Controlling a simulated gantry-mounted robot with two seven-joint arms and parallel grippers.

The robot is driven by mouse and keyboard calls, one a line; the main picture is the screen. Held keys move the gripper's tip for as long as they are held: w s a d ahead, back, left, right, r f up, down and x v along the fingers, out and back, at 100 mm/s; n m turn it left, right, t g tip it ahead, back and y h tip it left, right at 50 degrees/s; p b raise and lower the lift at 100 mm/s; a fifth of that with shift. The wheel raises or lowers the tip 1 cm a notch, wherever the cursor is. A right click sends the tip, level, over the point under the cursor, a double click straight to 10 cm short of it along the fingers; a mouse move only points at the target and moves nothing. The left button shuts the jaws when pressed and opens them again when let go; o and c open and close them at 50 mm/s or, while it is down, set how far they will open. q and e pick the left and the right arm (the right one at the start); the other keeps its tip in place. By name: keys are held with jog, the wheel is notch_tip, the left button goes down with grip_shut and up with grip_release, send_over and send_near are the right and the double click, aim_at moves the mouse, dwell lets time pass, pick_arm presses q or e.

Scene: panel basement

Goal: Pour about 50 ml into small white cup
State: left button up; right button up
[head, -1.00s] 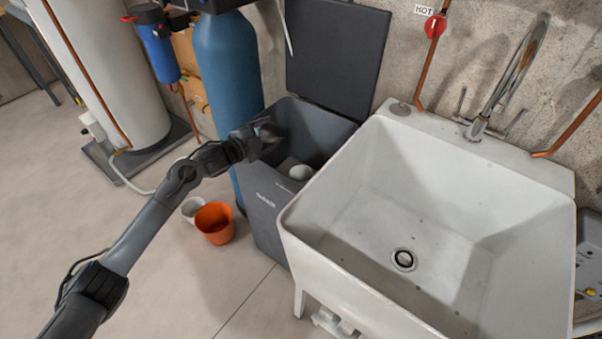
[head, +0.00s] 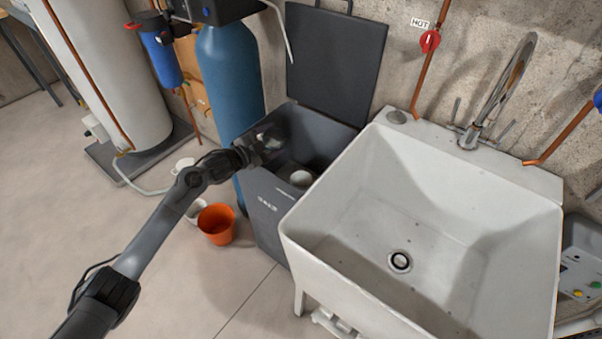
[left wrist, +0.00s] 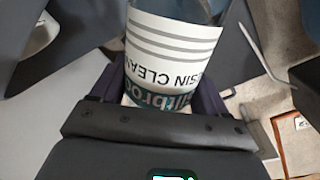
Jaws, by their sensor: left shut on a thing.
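My left gripper (head: 262,150) is shut on a bottle, held over the open grey bin (head: 265,205). In the left wrist view the bottle (left wrist: 172,45) is clear, with a white and teal label that partly reads "SIN CLEAN". Its top is outside that view. The small white cup (head: 300,179) sits inside the bin, to the right of and below the gripper in the head view. A white rounded rim, likely the cup (left wrist: 40,36), shows at the upper left of the wrist view. The bottle's tilt and any liquid flow cannot be told. My right gripper is not in view.
The bin's dark lid (head: 335,58) stands open against the wall. A white sink (head: 440,215) adjoins the bin on the right, and a blue tank (head: 228,75) stands behind on the left. An orange bucket (head: 216,225) is on the floor before the bin.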

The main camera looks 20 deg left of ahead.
pick_arm(q)
jog(key=shift+d+r+n+p, duration=0.4)
jog(key=shift+r+n+p, duration=0.25)
jog(key=shift+n+p, duration=0.3)
jog(key=shift+a+r+n+h+p, duration=0.1)
jog(key=shift+a+n+h+p, duration=0.2)
jog(key=shift+n, duration=0.45)
jog(key=n, duration=0.1)
jog(key=n+h, duration=0.1)
jog(key=n, duration=0.1)
jog(key=shift+w+a+t+p, duration=0.15)
jog(key=shift+t+p, duration=0.15)
jog(key=shift+f+n, duration=0.4)
jog(key=shift+n, duration=0.5)
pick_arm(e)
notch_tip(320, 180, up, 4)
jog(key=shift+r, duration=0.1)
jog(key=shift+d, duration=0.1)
